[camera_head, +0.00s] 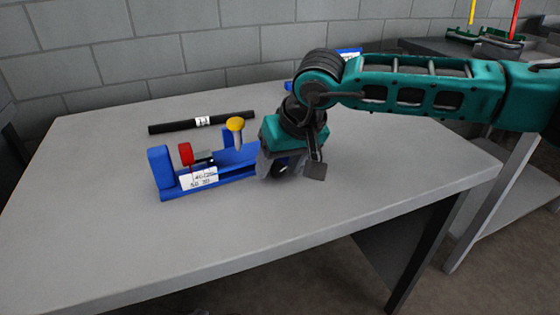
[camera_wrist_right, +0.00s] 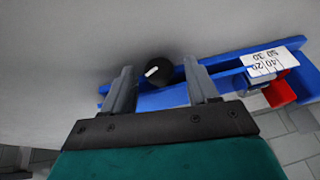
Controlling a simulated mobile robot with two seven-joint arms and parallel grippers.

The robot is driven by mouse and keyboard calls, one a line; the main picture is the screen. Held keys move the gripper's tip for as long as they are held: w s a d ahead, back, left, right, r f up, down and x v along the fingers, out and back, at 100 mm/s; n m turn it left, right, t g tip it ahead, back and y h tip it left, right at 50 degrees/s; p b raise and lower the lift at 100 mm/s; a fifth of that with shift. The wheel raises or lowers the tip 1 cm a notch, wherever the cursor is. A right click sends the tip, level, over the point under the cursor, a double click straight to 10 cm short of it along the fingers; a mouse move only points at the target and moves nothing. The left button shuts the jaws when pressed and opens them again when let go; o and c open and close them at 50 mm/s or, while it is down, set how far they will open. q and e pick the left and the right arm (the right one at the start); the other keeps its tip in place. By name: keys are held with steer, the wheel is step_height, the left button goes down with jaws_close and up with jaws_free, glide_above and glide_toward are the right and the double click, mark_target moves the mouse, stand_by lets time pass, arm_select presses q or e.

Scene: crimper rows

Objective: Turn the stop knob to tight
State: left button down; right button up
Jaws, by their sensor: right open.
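The blue crimper (camera_head: 222,176) stands on the grey table, with a red block (camera_head: 186,153), a yellow-topped handle (camera_head: 235,125) and a white number label (camera_head: 199,178). The stop knob (camera_wrist_right: 158,71) is black and round with a white pointer line, at the crimper's end in the right wrist view. In the head view my right gripper mostly hides it. My right gripper (camera_head: 291,170) is open at that end, pointing down. In the wrist view its fingers (camera_wrist_right: 158,64) stand on either side of the knob, with gaps visible. My left gripper is not in view.
A blue item with a label (camera_head: 349,53) is partly hidden behind my right arm. Another table with green items (camera_head: 499,40) stands at the far right. The table's front and left are clear.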

arm_select(q)
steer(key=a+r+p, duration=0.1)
steer(key=p, duration=0.2)
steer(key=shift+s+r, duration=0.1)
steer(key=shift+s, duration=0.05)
arm_select(e)
steer(key=v, duration=1.3)
steer(key=shift+w, duration=0.1)
